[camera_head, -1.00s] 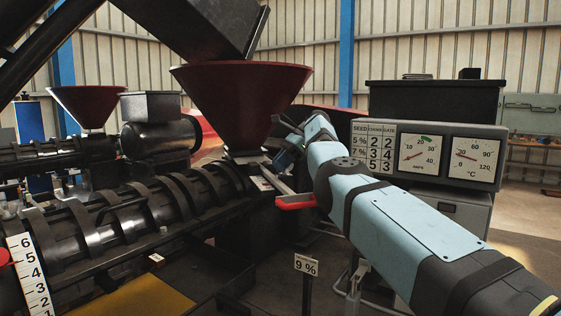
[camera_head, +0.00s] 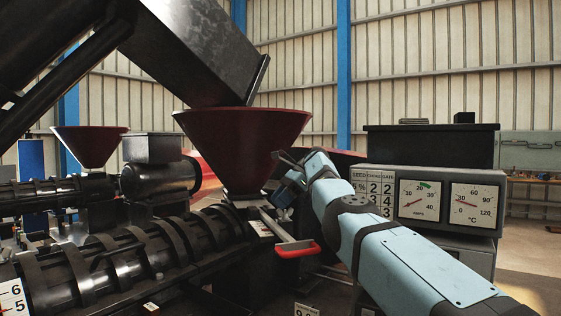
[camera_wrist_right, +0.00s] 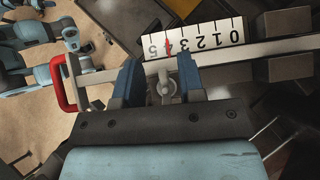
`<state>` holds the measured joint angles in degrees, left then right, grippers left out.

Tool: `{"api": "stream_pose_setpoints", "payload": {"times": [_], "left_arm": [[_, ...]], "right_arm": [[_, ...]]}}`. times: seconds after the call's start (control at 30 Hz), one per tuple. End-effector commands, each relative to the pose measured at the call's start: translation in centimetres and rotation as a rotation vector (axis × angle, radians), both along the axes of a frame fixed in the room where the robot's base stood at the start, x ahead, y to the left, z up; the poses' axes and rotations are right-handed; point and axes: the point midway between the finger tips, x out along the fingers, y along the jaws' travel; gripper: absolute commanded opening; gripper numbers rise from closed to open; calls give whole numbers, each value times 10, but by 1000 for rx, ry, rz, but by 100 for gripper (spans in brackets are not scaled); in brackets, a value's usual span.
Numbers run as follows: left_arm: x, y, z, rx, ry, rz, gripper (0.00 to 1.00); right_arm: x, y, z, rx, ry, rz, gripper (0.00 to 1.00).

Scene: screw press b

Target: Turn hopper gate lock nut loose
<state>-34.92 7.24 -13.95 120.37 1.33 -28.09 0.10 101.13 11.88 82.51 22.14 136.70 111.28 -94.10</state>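The hopper gate bar (camera_head: 275,225) with its red handle (camera_head: 297,249) sticks out below the red hopper (camera_head: 243,140). In the right wrist view, the handle (camera_wrist_right: 62,83) is at the left, and a numbered scale (camera_wrist_right: 195,40) lies along the bar with a red mark by the 4. The grey lock nut (camera_wrist_right: 166,86) is between the two blue fingers of my right gripper (camera_wrist_right: 158,78), with a visible gap on each side. My right gripper (camera_head: 283,193) is open at the hopper's base in the head view, where the nut cannot be made out. My left gripper is not in view.
A black press barrel (camera_head: 135,250) runs to the left of the hopper. A gauge cabinet (camera_head: 435,200) stands behind my right arm. A black chute (camera_head: 200,45) hangs over the hopper. Floor is open at the far right.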

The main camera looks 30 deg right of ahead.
Motion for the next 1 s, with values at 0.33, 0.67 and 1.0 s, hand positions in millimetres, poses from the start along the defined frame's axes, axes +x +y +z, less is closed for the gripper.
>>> {"api": "stream_pose_setpoints", "payload": {"times": [0.33,0.67,1.0], "left_arm": [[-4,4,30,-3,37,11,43],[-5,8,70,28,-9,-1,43],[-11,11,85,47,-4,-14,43]], "right_arm": [[0,-1,92,1,0,1,36],[0,0,146,2,2,1,36],[0,0,169,0,4,1,36]]}}
